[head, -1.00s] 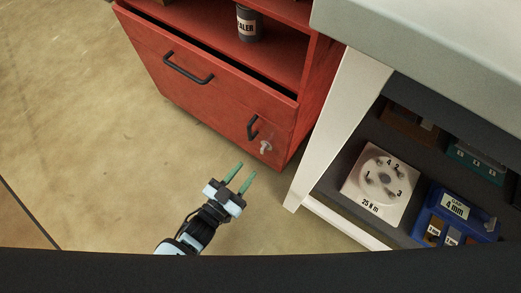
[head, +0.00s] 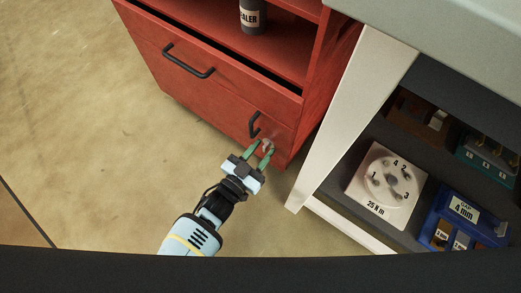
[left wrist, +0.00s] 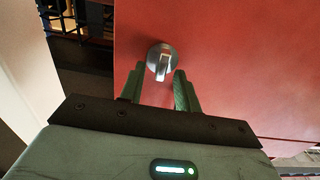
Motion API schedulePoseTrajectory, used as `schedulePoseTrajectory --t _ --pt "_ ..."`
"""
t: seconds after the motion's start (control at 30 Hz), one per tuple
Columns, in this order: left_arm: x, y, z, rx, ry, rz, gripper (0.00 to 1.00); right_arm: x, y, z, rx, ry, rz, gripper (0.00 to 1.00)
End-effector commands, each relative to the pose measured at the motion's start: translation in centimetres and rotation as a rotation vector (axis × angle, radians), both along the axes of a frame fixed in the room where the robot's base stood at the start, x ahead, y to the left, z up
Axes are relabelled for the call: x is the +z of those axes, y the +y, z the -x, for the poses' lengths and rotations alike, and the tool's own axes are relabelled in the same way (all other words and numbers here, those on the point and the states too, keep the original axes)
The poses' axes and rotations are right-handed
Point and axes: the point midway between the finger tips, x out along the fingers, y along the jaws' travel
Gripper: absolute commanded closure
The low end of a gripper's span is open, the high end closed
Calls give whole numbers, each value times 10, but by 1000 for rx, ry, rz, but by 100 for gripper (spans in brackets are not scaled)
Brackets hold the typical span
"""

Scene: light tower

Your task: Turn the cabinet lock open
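The red cabinet (head: 215,98) stands at the upper middle of the head view, with two black handles on its front. Its silver lock (head: 268,144) is low on the front near the right corner. In the left wrist view the lock knob (left wrist: 161,61) is a round metal disc with a raised bar across it. My left gripper (head: 262,153) is open at the lock, its green fingers apart. In the left wrist view the fingertips (left wrist: 162,76) lie on either side of the lower part of the knob; contact cannot be told. My right gripper is not in view.
A white-legged workbench (head: 345,110) stands close on the right, its shelf holding a white dial box (head: 385,185) and a blue case (head: 462,220). A dark sealer can (head: 252,16) stands in the cabinet. The floor to the left is clear.

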Motion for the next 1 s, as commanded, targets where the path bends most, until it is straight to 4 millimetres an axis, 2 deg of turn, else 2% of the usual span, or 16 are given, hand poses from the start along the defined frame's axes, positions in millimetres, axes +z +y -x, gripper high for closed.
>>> schedulePoseTrajectory --t 0.03,0.27,0.67,1.0 --pt "0 0 0 0 0 0 70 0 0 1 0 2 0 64" --pt "0 0 0 0 0 0 100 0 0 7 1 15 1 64" --pt "0 1 0 0 24 31 100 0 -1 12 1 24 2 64" --pt "0 3 -2 0 155 210 100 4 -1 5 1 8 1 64"
